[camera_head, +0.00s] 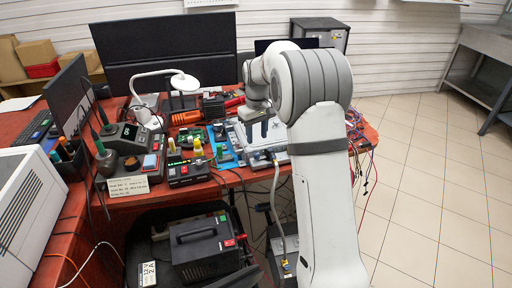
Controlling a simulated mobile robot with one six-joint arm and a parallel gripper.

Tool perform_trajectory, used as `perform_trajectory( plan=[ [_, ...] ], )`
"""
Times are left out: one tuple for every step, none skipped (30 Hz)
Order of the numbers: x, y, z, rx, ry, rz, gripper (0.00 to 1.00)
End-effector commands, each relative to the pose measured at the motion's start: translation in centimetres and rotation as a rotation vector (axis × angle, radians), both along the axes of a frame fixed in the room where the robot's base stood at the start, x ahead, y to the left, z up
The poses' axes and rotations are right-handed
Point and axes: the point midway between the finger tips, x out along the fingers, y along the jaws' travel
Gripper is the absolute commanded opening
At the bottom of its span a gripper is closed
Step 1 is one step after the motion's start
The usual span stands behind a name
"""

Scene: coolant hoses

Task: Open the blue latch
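My gripper (258,126) hangs at the end of my white arm, over a light grey unit (256,152) near the front edge of the red table. It is small and partly shaded, so whether its fingers are open or shut is unclear. A pale hose (275,195) runs from the front of the grey unit down toward the floor. I cannot make out the blue latch for certain; the gripper and arm hide part of the unit.
A white lamp (184,82) and dark monitor (165,50) stand behind. A black power supply (203,247) sits below the table. Tiled floor (440,190) is clear at right.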

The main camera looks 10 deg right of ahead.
Motion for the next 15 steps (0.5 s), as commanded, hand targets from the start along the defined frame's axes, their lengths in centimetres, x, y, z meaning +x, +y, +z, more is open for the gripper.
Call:
perform_trajectory(
  plan=[
    [0.1,0.0,-0.4,0.0,0.002,0.001,0.4],
    [0.2,0.0,-0.7,0.0,0.002,0.002,0.4],
    [0.1,0.0,-1.2,-0.001,0.004,0.002,0.4],
    [0.1,0.0,-1.6,0.0,0.004,0.001,0.4],
    [0.1,0.0,-2.0,0.0,0.004,0.001,0.4],
    [0.1,0.0,-2.6,-0.001,0.004,0.001,0.4],
    [0.1,-0.1,-3.1,0.0,0.004,0.001,0.4],
    [0.1,-0.1,-3.7,0.0,0.004,0.001,0.4],
    [0.1,-0.1,-4.4,0.0,0.004,0.001,0.4],
    [0.0,-0.1,-4.9,0.0,0.005,0.001,0.4],
    [0.1,-0.1,-5.3,-0.001,0.004,0.0,0.4],
    [0.1,-0.1,-5.8,0.0,0.003,0.0,0.4],
    [0.1,-0.1,-6.2,0.0,0.003,0.0,0.4],
    [0.1,-0.1,-6.5,0.0,0.003,0.0,0.4],
    [0.1,-0.1,-7.0,0.0,0.002,0.0,0.4]
  ],
)
